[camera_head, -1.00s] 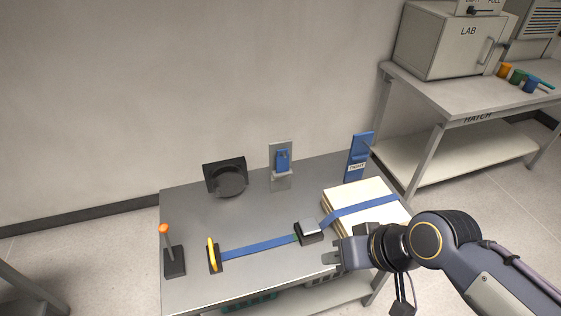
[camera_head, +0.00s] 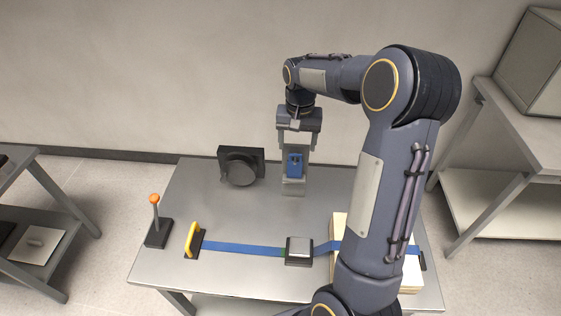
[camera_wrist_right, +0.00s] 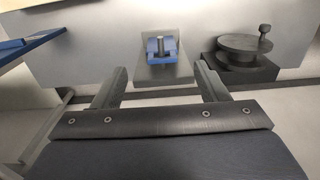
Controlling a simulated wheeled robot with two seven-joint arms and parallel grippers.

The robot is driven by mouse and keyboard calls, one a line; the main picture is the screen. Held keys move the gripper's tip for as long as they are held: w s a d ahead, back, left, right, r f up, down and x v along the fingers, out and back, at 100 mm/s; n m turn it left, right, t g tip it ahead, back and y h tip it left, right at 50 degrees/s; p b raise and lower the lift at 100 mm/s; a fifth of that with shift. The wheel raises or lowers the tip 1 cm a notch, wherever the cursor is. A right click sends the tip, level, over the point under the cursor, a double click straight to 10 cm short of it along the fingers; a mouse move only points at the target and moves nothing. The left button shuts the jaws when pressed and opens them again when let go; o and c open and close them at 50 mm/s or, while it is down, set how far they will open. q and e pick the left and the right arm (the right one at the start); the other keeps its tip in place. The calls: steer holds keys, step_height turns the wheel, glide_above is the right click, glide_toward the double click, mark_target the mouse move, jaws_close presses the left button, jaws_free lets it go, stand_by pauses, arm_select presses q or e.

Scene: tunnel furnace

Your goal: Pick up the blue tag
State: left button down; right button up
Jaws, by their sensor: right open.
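The blue tag (camera_head: 294,165) hangs on an upright grey stand (camera_head: 293,188) at the back middle of the table. My right gripper (camera_head: 297,145) is over the stand, and in the head view the tag shows just below it. In the right wrist view the open, empty right gripper (camera_wrist_right: 160,78) has one finger on each side, and the blue tag (camera_wrist_right: 159,46) shows ahead between them on a hook or peg, apart from both fingers. My left gripper is not in view.
A black round fixture (camera_head: 240,168) stands left of the tag, close to it. On the table (camera_head: 200,270) are an orange-knobbed lever (camera_head: 155,205), a yellow handle (camera_head: 194,240) and a blue strap (camera_head: 245,249) through a buckle block (camera_head: 299,250). My right arm hides much of the right side.

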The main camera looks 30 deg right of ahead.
mark_target(295, 156)
steer(key=shift+w+d+f, duration=0.1)
steer(key=shift+w+f, duration=0.2)
steer(key=shift+f, duration=0.15)
step_height(295, 156, down, 6)
steer(key=shift+s+f+p, duration=0.1)
steer(key=shift+s+p, duration=0.05)
steer(key=shift+p, duration=0.65)
steer(key=shift+a+f, duration=0.2)
steer(key=shift+f, duration=0.4)
steer(key=c, duration=1)
steer(key=shift+c, duration=0.2)
